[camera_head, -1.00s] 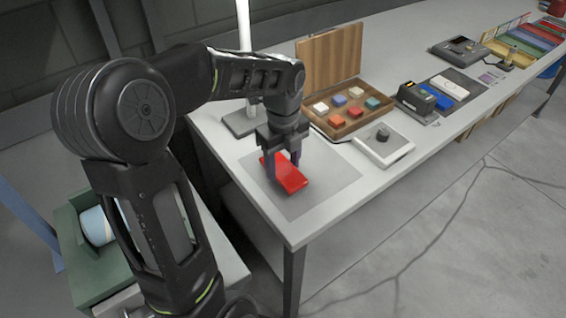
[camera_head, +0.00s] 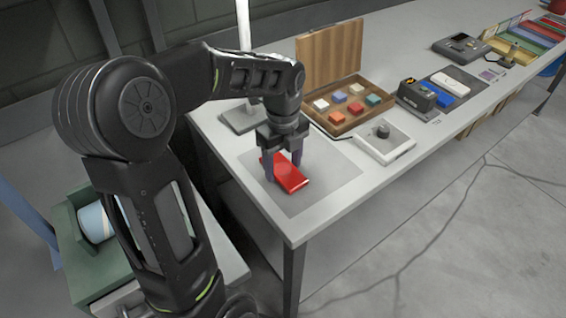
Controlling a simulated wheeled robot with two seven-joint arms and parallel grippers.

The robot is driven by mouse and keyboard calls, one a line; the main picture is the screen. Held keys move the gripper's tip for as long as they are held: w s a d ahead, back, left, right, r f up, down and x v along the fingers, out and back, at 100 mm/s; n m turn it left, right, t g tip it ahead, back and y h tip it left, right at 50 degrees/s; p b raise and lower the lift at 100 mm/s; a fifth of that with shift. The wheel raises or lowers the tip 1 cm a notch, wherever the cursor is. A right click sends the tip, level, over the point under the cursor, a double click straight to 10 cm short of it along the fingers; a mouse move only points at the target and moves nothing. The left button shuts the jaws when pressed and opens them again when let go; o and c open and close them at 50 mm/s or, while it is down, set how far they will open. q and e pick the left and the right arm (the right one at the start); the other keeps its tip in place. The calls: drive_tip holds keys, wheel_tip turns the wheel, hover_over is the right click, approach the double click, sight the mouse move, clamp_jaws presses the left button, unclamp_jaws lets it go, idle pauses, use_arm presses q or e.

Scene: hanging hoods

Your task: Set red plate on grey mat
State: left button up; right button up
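The red plate (camera_head: 289,175) is a small flat rectangle on the grey mat (camera_head: 335,178) at the near left end of the table. It lies near the mat's left part and appears to rest flat. My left gripper (camera_head: 283,170) points down over the plate, with one finger on each side of it. The fingers look spread, with slight gaps to the plate; the gripper looks open. The gripper hides part of the plate's far end. My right gripper is out of view.
A white device with a dark knob (camera_head: 384,142) stands just right of the mat. Behind are an open wooden box (camera_head: 352,125) with coloured blocks and a grey stand base (camera_head: 240,119) with a white pole. A green bin (camera_head: 97,262) is at lower left.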

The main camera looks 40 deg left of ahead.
use_arm(q)
drive_tip(key=o, duration=0.3)
drive_tip(key=shift+o, duration=0.2)
drive_tip(key=shift+r, duration=0.1)
wheel_tip(320, 180, up, 8)
drive_tip(key=shift+f, duration=0.2)
